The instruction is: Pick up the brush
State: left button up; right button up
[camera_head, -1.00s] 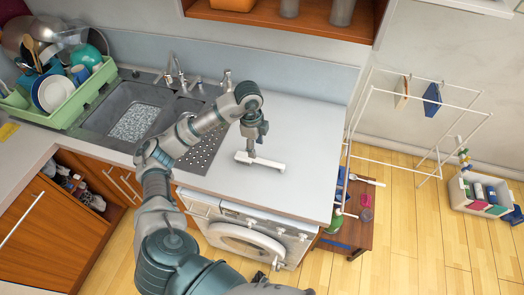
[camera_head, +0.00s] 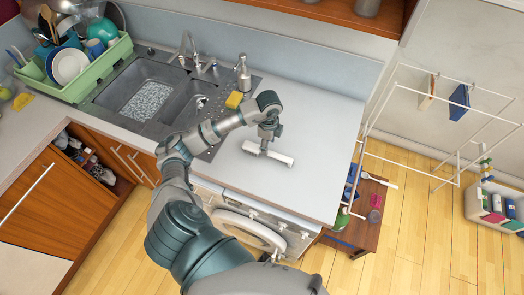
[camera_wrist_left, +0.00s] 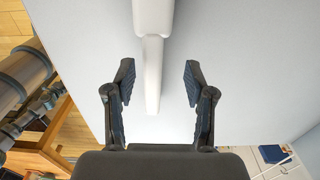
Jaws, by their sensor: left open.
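The white brush (camera_head: 280,157) lies on the light grey countertop, right of the sink. In the left wrist view the brush (camera_wrist_left: 152,60) has a wider part at the top and a narrower handle pointing down toward the gripper. My left gripper (camera_head: 265,146) is over the brush in the head view and hides part of it. In the left wrist view the left gripper (camera_wrist_left: 158,70) is open, with one finger on each side of the narrow handle and gaps on both sides. I cannot tell its exact height over the brush. My right gripper is not in view.
The sink (camera_head: 142,95) is left of the brush, with a yellow sponge (camera_head: 234,100) and soap dispenser (camera_head: 243,78) behind. A green dish rack (camera_head: 75,90) stands at far left. A drying rack (camera_head: 440,120) and wooden stool (camera_head: 357,232) are at right. The counter around the brush is clear.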

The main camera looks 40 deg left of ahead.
pick_arm(q)
jog(key=shift+s+f, duration=0.15)
jog(key=shift+f, duration=0.25)
jog(key=f, duration=0.4)
jog(key=shift+s+f+p, duration=0.2)
jog(key=shift+p, duration=0.2)
grip_shut()
